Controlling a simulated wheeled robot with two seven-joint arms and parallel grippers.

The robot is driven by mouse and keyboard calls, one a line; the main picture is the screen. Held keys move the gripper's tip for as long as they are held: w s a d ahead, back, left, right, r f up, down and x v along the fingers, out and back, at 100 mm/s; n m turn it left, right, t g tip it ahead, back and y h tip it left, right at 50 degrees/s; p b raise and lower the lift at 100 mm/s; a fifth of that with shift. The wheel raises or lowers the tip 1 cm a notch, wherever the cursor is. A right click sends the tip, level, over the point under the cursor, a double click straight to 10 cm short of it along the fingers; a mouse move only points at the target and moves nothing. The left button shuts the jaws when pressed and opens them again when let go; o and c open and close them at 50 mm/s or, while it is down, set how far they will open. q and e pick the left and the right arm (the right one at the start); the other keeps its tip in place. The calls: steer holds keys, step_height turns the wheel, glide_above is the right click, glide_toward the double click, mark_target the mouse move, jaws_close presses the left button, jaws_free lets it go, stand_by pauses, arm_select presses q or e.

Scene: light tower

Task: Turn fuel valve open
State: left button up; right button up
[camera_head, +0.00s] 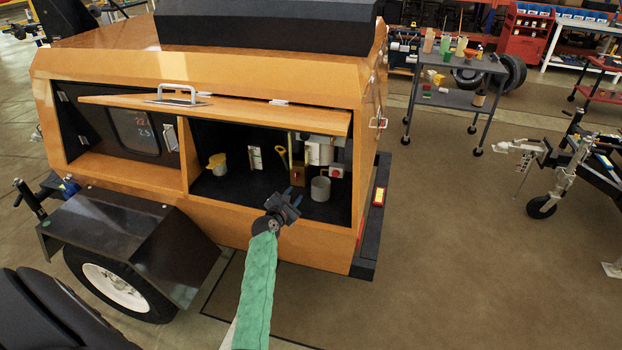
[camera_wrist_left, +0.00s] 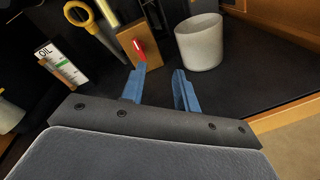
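The fuel valve appears to be the small red handle (camera_wrist_left: 138,48) on a brown block (camera_wrist_left: 125,42), inside the open compartment of the orange trailer (camera_head: 225,228). The block (camera_head: 298,174) shows small in the head view, just beyond my gripper. My left gripper (camera_head: 288,200) is at the compartment's opening. In the left wrist view its blue fingers (camera_wrist_left: 159,88) are apart with nothing between them. The left fingertip is just below the red handle; whether they touch I cannot tell. My right gripper is not in view.
A grey cup (camera_wrist_left: 200,42) stands right of the block. A yellow-handled item (camera_wrist_left: 103,38) and an OIL gauge card (camera_wrist_left: 48,65) are to its left. The raised orange door (camera_head: 230,112) overhangs the compartment. Open floor (camera_head: 450,230) lies to the right.

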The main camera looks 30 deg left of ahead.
mark_target(296, 174)
arm_select(q)
steer(key=n, duration=0.2)
steer(key=a+r+n+y, duration=0.1)
steer(key=n, duration=0.1)
steer(key=a+r+n+t, duration=0.1)
steer(key=n, duration=0.1)
steer(key=shift+s+y, duration=0.15)
steer(key=shift+y, duration=0.15)
steer(key=shift+n, duration=0.9)
steer(key=shift+w+a+r, duration=0.1)
steer(key=shift+w+r, duration=0.05)
steer(key=shift+w, duration=0.25)
steer(key=shift+p+x, duration=0.95)
steer(key=shift+x, duration=2.55)
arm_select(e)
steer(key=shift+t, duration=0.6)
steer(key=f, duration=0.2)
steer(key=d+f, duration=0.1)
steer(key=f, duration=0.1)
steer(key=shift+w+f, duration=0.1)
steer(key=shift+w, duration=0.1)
arm_select(q)
steer(key=shift+c, duration=0.2)
jaws_close()
